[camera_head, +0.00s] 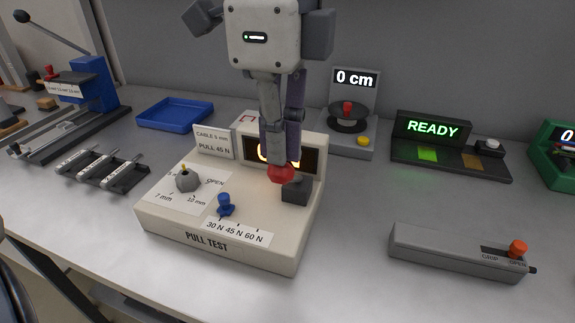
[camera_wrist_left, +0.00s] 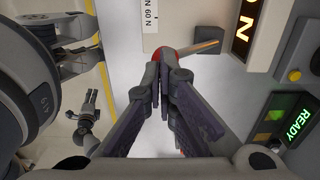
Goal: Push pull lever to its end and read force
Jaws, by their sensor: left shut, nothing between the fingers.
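The cream pull tester (camera_head: 165,215), labelled PULL TEST, stands mid-table. Its red lever knob (camera_head: 281,174) shows right below my left gripper (camera_head: 279,160), beside a dark block (camera_head: 295,190). My left gripper is shut and empty, fingers pointing down, its tips at or against the knob; I cannot tell if they touch. In the left wrist view the red knob (camera_wrist_left: 160,53) is partly hidden behind the fingertips. The orange-lit display (camera_head: 309,160) is mostly covered by the gripper in the head view; the left wrist view shows only "N" on the display (camera_wrist_left: 242,35).
A grey dial (camera_head: 187,181) and blue selector (camera_head: 225,205) stand on the tester. A card (camera_head: 214,143) reads CABLE 6 mm, PULL 45 N. A blue tray (camera_head: 175,114) lies behind left.

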